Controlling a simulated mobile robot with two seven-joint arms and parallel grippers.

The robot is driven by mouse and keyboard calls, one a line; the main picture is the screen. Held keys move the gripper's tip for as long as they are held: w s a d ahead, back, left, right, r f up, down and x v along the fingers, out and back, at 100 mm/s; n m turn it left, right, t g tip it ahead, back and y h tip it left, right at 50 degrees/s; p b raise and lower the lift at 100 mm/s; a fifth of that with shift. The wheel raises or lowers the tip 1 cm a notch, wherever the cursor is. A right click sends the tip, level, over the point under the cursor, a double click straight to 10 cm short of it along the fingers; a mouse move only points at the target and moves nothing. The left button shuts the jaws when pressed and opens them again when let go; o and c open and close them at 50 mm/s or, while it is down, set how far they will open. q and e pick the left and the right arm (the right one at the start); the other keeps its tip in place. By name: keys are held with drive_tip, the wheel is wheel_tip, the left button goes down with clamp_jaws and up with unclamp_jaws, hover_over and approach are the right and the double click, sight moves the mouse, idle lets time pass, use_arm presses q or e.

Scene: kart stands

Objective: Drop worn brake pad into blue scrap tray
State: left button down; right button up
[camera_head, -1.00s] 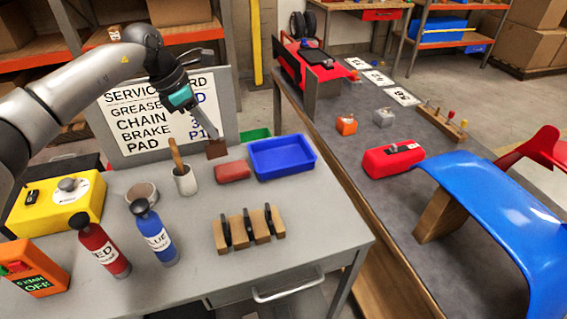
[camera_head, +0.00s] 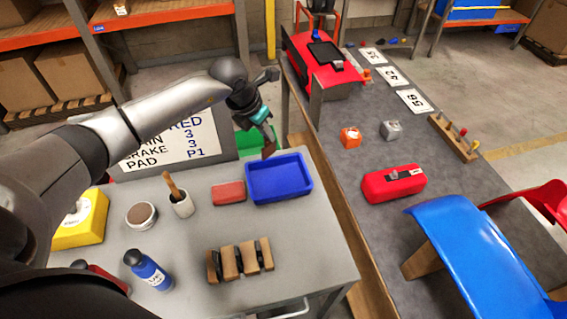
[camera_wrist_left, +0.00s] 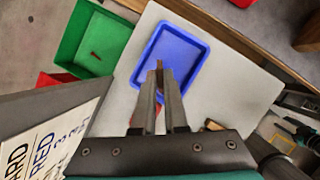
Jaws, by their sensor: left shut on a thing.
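My left gripper (camera_head: 264,136) is shut on the worn brake pad (camera_head: 268,150), a small brown plate. The pad hangs by the far left corner of the blue scrap tray (camera_head: 250,190) in the head view. In the left wrist view the gripper (camera_wrist_left: 160,82) and the edge-on brake pad (camera_wrist_left: 160,67) appear in front of the blue tray (camera_wrist_left: 143,72). The pad looks held above the tray's level; the exact height is hard to tell. The tray looks empty, lying on the grey workbench. My right gripper is not in view.
A red block (camera_head: 229,192) and a cup with a brush (camera_head: 182,206) stand left of the tray. Several pads sit in a row (camera_head: 240,261) at the front. The service board (camera_head: 180,143) stands behind. A green bin (camera_wrist_left: 97,40) is beyond the bench.

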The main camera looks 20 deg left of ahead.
use_arm(q)
drive_tip(key=f+b, duration=0.1)
drive_tip(key=f, duration=0.1)
drive_tip(key=f+b, duration=0.3)
drive_tip(key=f, duration=0.1)
drive_tip(key=shift+d, duration=0.3)
drive_tip(key=c, duration=0.9)
unclamp_jaws()
drive_tip(key=shift+s, duration=0.1)
drive_tip(key=shift+r, duration=0.15)
drive_tip(key=v, duration=1.5)
drive_tip(key=shift+b, duration=0.4)
drive_tip(key=shift+a, duration=0.1)
